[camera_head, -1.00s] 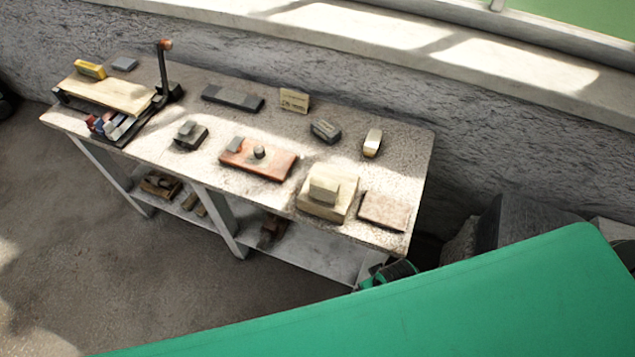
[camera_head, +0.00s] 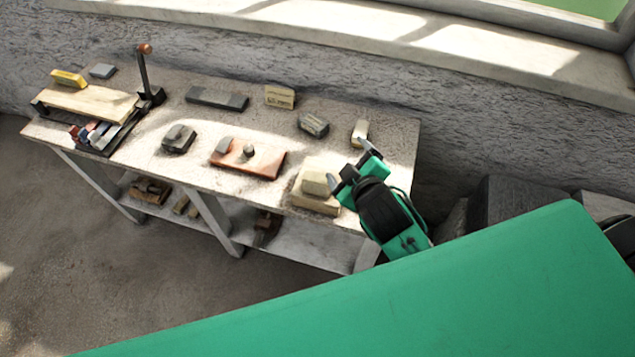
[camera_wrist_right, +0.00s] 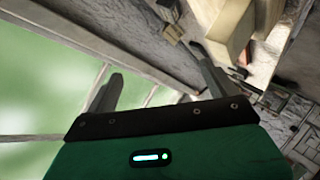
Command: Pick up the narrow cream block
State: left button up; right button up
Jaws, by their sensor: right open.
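The narrow cream block (camera_head: 360,131) stands near the back right of the worktable (camera_head: 398,134). My right gripper (camera_head: 350,159) is over the table's right end, its jaws apart and nothing between them. The block shows just beyond the upper finger; I cannot tell the gap in depth. In the right wrist view, the open fingers of my right gripper (camera_wrist_right: 157,66) show, with a large cream block (camera_wrist_right: 222,32) close beside the right finger. I cannot tell for sure which block that is. My left gripper is not in view.
A stacked pair of cream blocks (camera_head: 316,184) sits just left of my right gripper. A dark grey block (camera_head: 314,124), a lettered tan block (camera_head: 280,96) and a reddish board (camera_head: 248,158) lie further left. A rough wall (camera_head: 480,130) and window sill run behind the table.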

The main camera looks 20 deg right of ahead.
jog(key=w+a+r+n+t+y, duration=0.35)
jog(key=a+r+n, duration=0.2)
jog(key=r, duration=0.25)
jog(key=w+a+r+n+t+y, duration=0.3)
jog(key=a+r+n+t+y, duration=0.1)
jog(key=r+n, duration=0.35)
jog(key=s+a+r+n+g+y, duration=0.3)
jog(key=a+n+g+y, duration=0.35)
jog(key=n, duration=0.35)
jog(key=s+a+r+n+g+y, duration=0.2)
jog(key=a+n+g+y, duration=0.4)
jog(key=n, duration=0.5)
jog(key=n+g+h, duration=0.9)
jog(key=n+h, duration=1)
jog(key=n, duration=0.4)
send_near(317, 177)
notch_tip(317, 177, down, 7)
jog(key=p, duration=0.3)
jog(key=shift+s+a+f, duration=0.15)
jog(key=shift+s+f, duration=0.05)
jog(key=f+p, duration=0.3)
jog(key=f, duration=0.1)
jog(key=shift+s+a+f, duration=0.1)
jog(key=shift+s+a, duration=0.15)
jog(key=shift+s, duration=0.1)
jog(key=shift+f, duration=0.5)
jog(key=c, duration=1.3)
jog(key=shift+w, duration=0.1)
